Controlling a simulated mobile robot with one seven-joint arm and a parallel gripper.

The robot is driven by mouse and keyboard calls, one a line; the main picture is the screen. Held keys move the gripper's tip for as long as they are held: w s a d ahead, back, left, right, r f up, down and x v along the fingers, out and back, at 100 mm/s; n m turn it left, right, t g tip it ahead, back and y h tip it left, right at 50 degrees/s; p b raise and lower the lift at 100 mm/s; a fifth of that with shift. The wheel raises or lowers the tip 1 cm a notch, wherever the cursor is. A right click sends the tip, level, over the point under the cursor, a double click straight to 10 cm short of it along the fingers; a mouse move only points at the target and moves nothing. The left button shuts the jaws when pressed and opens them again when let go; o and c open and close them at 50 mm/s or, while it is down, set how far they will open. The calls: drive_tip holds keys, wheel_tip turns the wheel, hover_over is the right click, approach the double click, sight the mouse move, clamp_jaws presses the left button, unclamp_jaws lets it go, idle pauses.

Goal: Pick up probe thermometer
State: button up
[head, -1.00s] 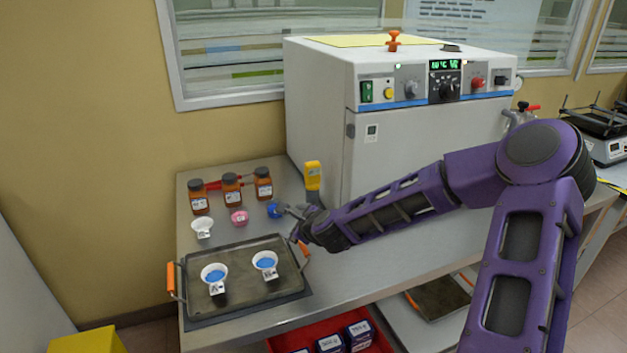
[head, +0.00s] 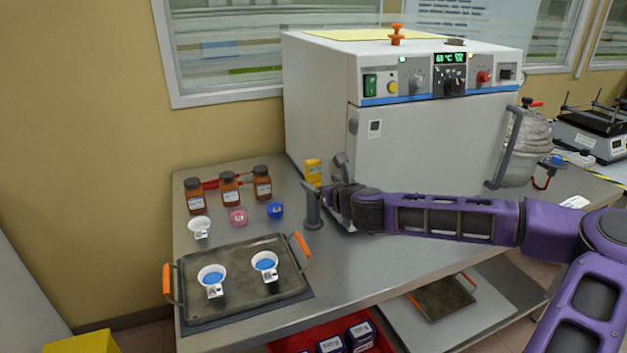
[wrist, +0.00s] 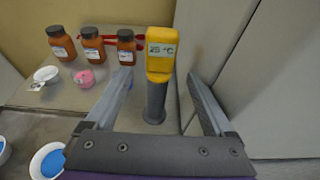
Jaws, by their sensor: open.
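The probe thermometer (wrist: 160,58) has a yellow head with a screen reading 25 °C and a dark grey lower part. It stands upright on the metal table. In the head view its yellow head (head: 313,172) shows beside the oven, with its lower part partly hidden by my gripper (head: 325,186). My gripper is open, and in the wrist view its fingers (wrist: 158,76) lie to the left and right of the thermometer. A gap shows on each side of it. I cannot tell how deep between the fingers it stands.
The white oven (head: 430,140) is close on the right. A tray (head: 240,290) with two dishes is in front.

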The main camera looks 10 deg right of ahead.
drive_tip(key=x, duration=0.9)
drive_tip(key=shift+w+r, duration=0.15)
clamp_jaws()
